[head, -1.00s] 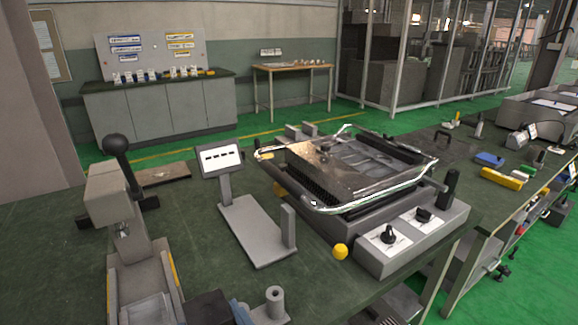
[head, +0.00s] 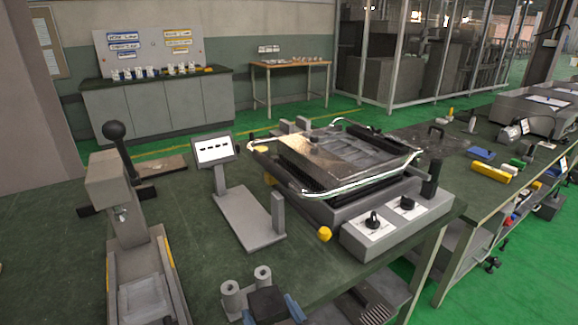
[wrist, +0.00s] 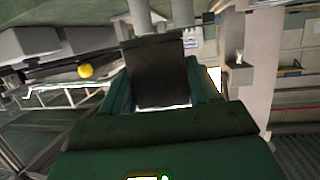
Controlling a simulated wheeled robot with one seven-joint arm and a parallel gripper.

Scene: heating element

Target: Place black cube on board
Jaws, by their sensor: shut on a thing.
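The black cube (head: 268,303) is at the bottom of the head view, between the blue fingers of my gripper (head: 268,312). It fills the middle of the wrist view (wrist: 160,70), with a finger on each side. My gripper is shut on it. Its underside is hidden in the head view. I cannot tell for certain which surface is the board. A grey plate with an upright post (head: 248,218) lies flat on the green-topped bench behind my gripper, with nothing on it.
Two grey hollow cylinders (head: 246,288) stand close to the cube's left and rear. A lever press (head: 130,240) stands at left. A heating unit (head: 340,165) with a wire frame, knobs (head: 389,212) and a yellow button (head: 325,234) stands behind right. The bench's front edge is near.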

